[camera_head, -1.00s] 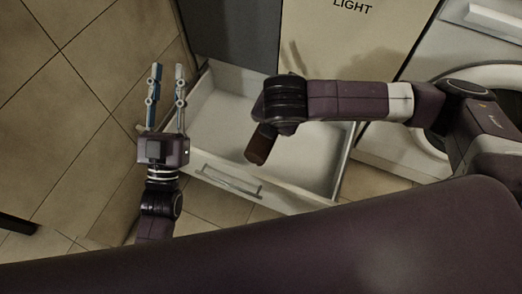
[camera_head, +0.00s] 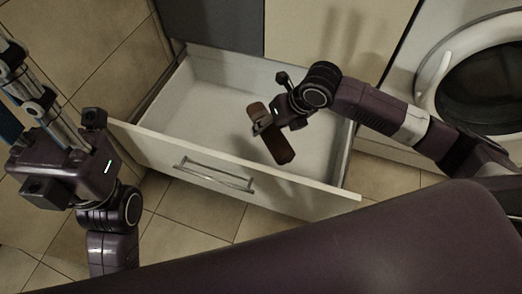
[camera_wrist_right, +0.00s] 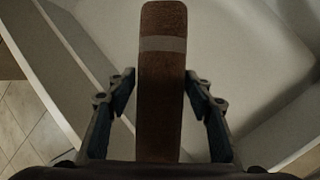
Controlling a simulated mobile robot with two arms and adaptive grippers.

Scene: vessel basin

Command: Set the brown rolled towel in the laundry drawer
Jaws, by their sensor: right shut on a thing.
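The brown rolled towel (camera_head: 279,149) is held tilted by my right gripper (camera_head: 263,125), over the inside of the open laundry drawer (camera_head: 150,148). In the right wrist view the towel (camera_wrist_right: 162,75), with a pale band around it, lies between the two fingers (camera_wrist_right: 158,90). The gripper hides its middle in the head view. The drawer's white floor shows beneath it; I cannot tell the exact height gap. My left gripper (camera_head: 10,88) is at the left, outside the drawer, with its fingers apart and empty, partly cut off by the picture edge.
The drawer's front panel has a metal handle (camera_head: 213,175). A washing machine (camera_head: 437,75) with a round door stands at the right. Cabinet fronts (camera_head: 330,32) rise behind the drawer. The drawer looks empty inside.

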